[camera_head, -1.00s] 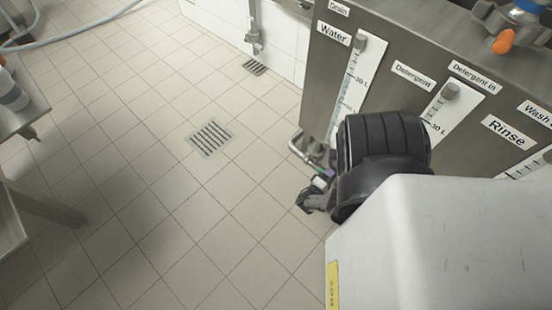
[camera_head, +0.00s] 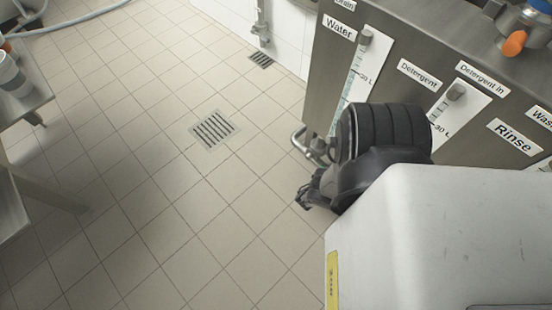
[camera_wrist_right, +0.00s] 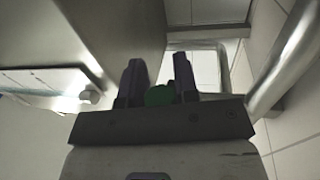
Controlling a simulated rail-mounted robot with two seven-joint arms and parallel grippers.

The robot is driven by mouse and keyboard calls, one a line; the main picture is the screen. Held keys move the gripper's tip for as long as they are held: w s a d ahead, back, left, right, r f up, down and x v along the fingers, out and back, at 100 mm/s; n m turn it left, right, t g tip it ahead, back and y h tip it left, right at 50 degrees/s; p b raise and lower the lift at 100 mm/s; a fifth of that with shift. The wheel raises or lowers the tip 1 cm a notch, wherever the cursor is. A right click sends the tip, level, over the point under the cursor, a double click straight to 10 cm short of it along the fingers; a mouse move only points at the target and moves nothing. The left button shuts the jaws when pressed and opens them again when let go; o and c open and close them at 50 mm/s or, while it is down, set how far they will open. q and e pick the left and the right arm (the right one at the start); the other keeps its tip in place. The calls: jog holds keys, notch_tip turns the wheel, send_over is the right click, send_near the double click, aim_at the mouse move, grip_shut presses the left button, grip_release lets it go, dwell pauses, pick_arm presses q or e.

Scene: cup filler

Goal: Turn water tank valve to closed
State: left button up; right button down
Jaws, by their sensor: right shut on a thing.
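The steel water tank (camera_head: 318,85), labelled Water, stands at the upper right in the head view. A bent pipe (camera_head: 297,138) comes out low on its left side; it seems to be the metal pipe (camera_wrist_right: 285,70) at the right of the wrist view. My right gripper (camera_head: 310,192) is beside the tank, just below this pipe. In the wrist view its two dark fingers (camera_wrist_right: 157,75) are shut on a green valve handle (camera_wrist_right: 160,96). Only a small part of the handle shows; the valve body is hidden. My left gripper is not in view.
Detergent and Rinse tanks with level gauges continue to the right of the water tank. An orange handle (camera_head: 514,43) is on top. A floor drain (camera_head: 212,130) lies in open tiled floor. A steel table (camera_head: 30,100) with cups (camera_head: 12,75) stands at the left.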

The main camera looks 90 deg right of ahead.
jog(key=shift+f, duration=0.15)
jog(key=c, duration=0.9)
grip_release()
jog(key=shift+w, duration=0.1)
jog(key=shift+o, duration=0.2)
